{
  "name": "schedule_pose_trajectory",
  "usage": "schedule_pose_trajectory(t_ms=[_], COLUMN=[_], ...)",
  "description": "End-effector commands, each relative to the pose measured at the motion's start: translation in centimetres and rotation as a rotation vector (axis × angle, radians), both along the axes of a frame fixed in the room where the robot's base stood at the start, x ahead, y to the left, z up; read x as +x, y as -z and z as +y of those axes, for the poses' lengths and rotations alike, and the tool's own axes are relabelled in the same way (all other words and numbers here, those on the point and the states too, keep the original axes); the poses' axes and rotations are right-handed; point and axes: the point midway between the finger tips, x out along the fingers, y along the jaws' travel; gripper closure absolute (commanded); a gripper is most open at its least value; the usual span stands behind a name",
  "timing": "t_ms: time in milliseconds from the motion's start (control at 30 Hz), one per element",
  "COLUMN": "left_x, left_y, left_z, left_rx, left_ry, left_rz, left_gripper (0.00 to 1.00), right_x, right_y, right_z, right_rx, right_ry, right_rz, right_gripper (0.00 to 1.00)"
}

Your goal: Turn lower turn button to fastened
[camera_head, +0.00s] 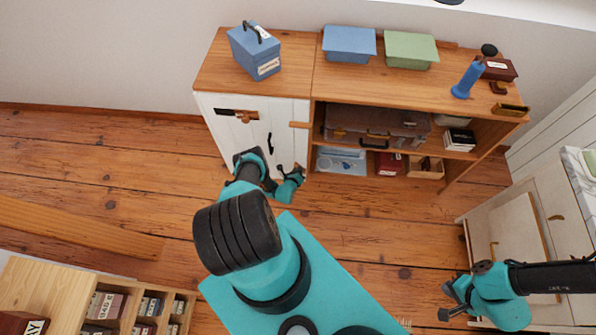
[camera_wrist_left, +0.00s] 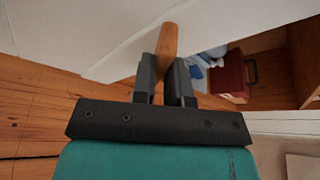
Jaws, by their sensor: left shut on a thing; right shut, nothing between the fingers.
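The white cabinet door (camera_head: 252,130) stands closed, or nearly so, at the left of the wooden cabinet. The upper turn button (camera_head: 300,125) is a small wooden bar lying across the door's right edge. My left gripper (camera_head: 298,171) is at the lower part of that edge. In the left wrist view its fingers (camera_wrist_left: 166,85) are shut on the lower turn button (camera_wrist_left: 168,42), a wooden peg-like bar whose rounded end sticks out beyond them. The gripper hides the lower button in the head view. My right gripper (camera_head: 450,306) is shut and empty, low at the right.
Right of the door, open shelves hold a brown suitcase (camera_head: 375,122), a red box (camera_head: 388,164) and a wooden tray (camera_head: 425,170). A dark door handle (camera_head: 270,143) is close to my left arm. Drawers (camera_head: 510,235) stand near my right arm.

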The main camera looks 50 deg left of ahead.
Motion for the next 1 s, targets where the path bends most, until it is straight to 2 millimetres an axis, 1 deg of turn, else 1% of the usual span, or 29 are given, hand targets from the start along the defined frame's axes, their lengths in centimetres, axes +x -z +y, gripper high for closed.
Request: schedule_pose_trajectory(t_ms=[167, 800, 1000], left_x=[-0.07, -0.31, -0.31], left_y=[0.08, 0.51, 0.49], left_z=[0.04, 0.31, 0.33], left_rx=[-0.043, -0.348, -0.376], left_ry=[0.000, -0.001, 0.002], left_rz=[-0.039, -0.296, -0.319], left_gripper=[1.00, 1.00, 1.00], right_x=[0.00, 0.00, 0.00], right_y=[0.00, 0.00, 0.00], right_z=[0.00, 0.00, 0.00], right_rx=[0.000, 0.000, 0.000], right_ry=[0.000, 0.000, 0.000], right_rz=[0.000, 0.000, 0.000], right_gripper=[1.00, 1.00, 1.00])
